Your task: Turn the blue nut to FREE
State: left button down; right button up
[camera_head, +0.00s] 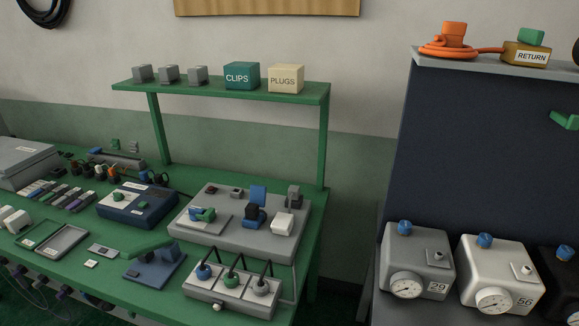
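Damper boxes stand on a surface at the lower right. A grey box (418,262) has a dial gauge on its front, a label "29" and a blue nut (404,228) on top. A white box (500,276) to its right has a dial, a label "56" and its own blue nut (485,240). A black box (559,273) with a blue nut (566,253) is cut off by the right edge. No FREE mark is legible, and I cannot tell which way any nut is turned. Neither gripper is in view.
A green bench (318,225) with several devices and tools fills the left. A dark panel (470,150) rises behind the boxes. Its top ledge (490,66) holds an orange cable coil (450,50) and a RETURN box (527,55). A green piece (566,120) juts in at right.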

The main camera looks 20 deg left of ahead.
aim_at(204, 274)
jog(key=u, duration=1.25)
jog(key=k+j+z, duration=0.1)
jog(key=z, duration=0.25)
jog(key=k, duration=0.05)
